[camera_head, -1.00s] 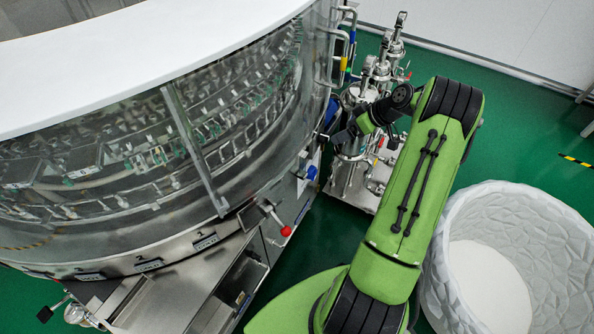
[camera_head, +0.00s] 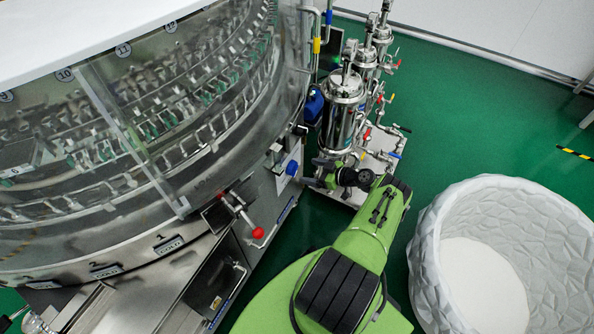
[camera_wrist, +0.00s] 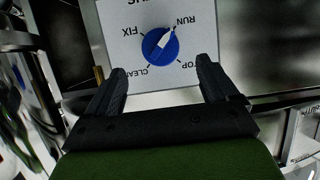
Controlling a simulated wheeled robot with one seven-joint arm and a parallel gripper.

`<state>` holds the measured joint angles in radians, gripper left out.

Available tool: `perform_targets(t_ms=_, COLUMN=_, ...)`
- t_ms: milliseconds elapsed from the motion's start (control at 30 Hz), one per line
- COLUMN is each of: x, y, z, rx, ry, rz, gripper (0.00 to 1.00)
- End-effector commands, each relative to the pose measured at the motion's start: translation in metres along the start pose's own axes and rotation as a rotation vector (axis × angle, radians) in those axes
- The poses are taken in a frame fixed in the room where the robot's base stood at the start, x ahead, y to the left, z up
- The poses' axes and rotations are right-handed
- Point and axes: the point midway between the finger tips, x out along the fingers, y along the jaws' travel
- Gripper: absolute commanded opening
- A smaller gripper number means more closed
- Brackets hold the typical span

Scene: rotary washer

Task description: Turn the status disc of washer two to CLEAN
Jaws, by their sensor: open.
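The status disc (camera_wrist: 160,46) is a round blue knob with a white pointer on a pale plate (camera_wrist: 112,30) in the wrist view. The plate's lettering is upside down: FIX upper left, RUN upper right, CLEAN lower left and a partly hidden STOP lower right. The white pointer lies toward RUN. My gripper (camera_wrist: 163,78) is open and empty, its fingers spread just below the disc in the picture and apart from it. In the head view a blue knob (camera_head: 292,168) shows on the side of the big round washer (camera_head: 150,225), left of my dark gripper (camera_head: 318,174).
A red-ended lever (camera_head: 257,233) sticks out from the washer's front. Steel vessels with piping and valves (camera_head: 343,110) stand behind my gripper. A white faceted tub (camera_head: 430,250) stands at the right. Green floor is open beyond it.

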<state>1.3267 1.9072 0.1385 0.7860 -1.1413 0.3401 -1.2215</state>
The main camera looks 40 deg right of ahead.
Motion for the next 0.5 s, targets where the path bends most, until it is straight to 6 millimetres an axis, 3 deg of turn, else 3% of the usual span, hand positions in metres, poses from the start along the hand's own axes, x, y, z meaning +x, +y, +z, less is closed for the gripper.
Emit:
perform_targets(t_ms=33, x=0.016, y=-0.002, z=0.003, rx=-0.001, ry=0.002, rz=-0.004, gripper=0.87)
perform_targets(t_ms=200, x=0.051, y=-0.001, z=0.003, rx=-0.001, ry=0.0, rz=-0.003, gripper=0.87)
perform_targets(t_ms=333, x=0.065, y=-0.001, z=0.002, rx=0.0, ry=-0.001, rz=-0.001, gripper=0.87)
perform_targets(t_ms=500, x=0.068, y=0.0, z=0.001, rx=0.001, ry=0.0, rz=-0.001, gripper=0.87)
